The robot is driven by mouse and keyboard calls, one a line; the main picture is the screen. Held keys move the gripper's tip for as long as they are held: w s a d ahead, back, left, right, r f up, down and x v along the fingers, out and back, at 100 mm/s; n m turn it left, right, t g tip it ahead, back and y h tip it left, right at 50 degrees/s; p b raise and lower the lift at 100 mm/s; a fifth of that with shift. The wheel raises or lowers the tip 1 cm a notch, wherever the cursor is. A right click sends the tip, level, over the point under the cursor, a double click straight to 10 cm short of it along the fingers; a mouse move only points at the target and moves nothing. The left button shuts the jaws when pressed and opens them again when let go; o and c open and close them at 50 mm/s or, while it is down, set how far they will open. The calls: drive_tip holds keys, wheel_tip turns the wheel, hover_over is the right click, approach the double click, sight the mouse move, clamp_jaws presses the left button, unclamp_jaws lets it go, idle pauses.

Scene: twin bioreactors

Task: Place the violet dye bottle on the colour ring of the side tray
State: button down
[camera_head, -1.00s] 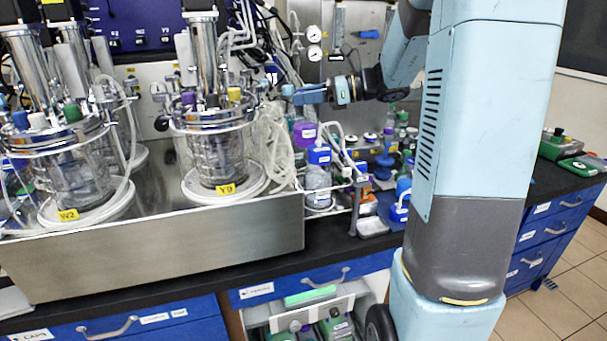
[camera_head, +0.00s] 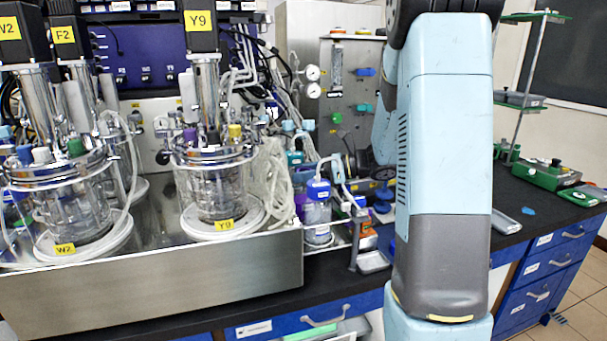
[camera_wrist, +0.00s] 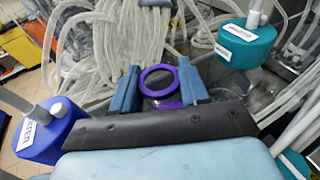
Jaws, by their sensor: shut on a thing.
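My gripper (camera_wrist: 160,85) is shut, its two blue fingers on either side of the violet dye bottle's round violet top (camera_wrist: 158,67). A second violet patch shows just below that top; I cannot tell whether it is bottle or colour ring. In the head view, a strip of violet (camera_head: 300,204), apparently the bottle, shows low behind a blue-capped clear bottle (camera_head: 318,212). My gripper is mostly hidden there by bottles, tubing and my arm. The side tray (camera_head: 340,243) is right of the steel reactor trough. I cannot tell whether the bottle touches it.
The blue cap (camera_wrist: 50,130) stands close left of my gripper in the wrist view; a teal cap (camera_wrist: 246,45) is at upper right. Looped clear tubing (camera_wrist: 95,50) hangs just beyond. The steel trough (camera_head: 160,285) with glass reactors borders the left. A green instrument (camera_head: 548,174) stands right.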

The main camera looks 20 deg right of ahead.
drive_tip(key=c, duration=0.6)
unclamp_jaws()
drive_tip(key=shift+o, duration=0.2)
drive_tip(key=v, duration=1.2)
drive_tip(key=shift+r, duration=0.15)
